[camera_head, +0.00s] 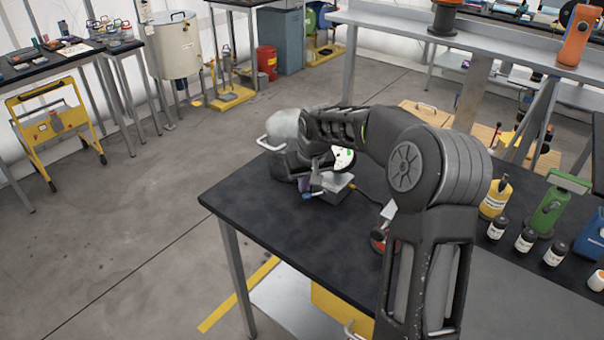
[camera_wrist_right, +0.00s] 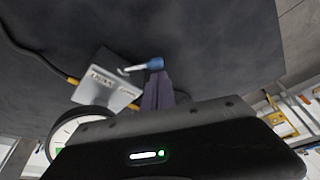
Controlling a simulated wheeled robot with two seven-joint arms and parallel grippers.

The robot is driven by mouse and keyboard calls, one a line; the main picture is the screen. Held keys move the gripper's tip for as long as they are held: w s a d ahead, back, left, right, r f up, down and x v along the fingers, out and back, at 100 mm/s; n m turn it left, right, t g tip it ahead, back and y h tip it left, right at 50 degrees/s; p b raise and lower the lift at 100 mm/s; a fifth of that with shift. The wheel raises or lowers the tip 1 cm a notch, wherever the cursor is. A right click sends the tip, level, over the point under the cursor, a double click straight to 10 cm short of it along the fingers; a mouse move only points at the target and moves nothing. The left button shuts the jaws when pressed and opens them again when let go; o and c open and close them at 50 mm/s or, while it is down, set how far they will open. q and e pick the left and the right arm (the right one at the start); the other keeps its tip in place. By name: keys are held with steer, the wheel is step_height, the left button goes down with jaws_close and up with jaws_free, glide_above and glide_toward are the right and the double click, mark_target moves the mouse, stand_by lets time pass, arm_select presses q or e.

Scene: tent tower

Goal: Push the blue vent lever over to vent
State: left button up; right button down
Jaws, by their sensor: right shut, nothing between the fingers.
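The blue vent lever (camera_wrist_right: 148,66) shows in the wrist view as a blue grip on a pale metal rod. The rod reaches left over a light grey box (camera_wrist_right: 112,88) with printed labels too small to read surely. The box also shows on the dark table in the head view (camera_head: 337,190). My right gripper (camera_wrist_right: 157,88) is shut and empty, its fingertips right at the blue grip's end; I cannot tell whether they touch it. In the head view my right wrist and arm hide much of the spot. My left gripper is out of view.
A round white gauge (camera_wrist_right: 72,130) sits close to the gripper, beside the box. A cable with yellow ends (camera_wrist_right: 38,58) runs to the box. A yellow bottle (camera_head: 495,198), small jars and a green device (camera_head: 550,208) stand at the right. The table's front left is clear.

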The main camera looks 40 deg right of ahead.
mark_target(306, 197)
steer(key=shift+s+a+f+n+y, duration=0.1)
steer(key=shift+s+a+n+y, duration=0.2)
steer(key=shift+n, duration=0.4)
stand_by(0.6)
steer(key=shift+s+n, duration=0.25)
steer(key=shift+n, duration=0.15)
steer(key=s+n+y, duration=0.1)
steer(key=n, duration=0.1)
steer(key=n+b, duration=0.1)
steer(key=n, duration=0.1)
steer(key=shift+s+a+y, duration=0.15)
steer(key=shift+s+y, duration=0.25)
steer(key=n, duration=0.2)
steer(key=s+n+y+b, duration=0.1)
steer(key=shift+s+n, duration=0.25)
steer(key=shift+n, duration=0.15)
steer(key=shift+s+d+n+g+b, duration=0.2)
steer(key=shift+s+n+g+b, duration=0.25)
steer(key=shift+n, duration=0.35)
steer(key=shift+w, duration=0.1)
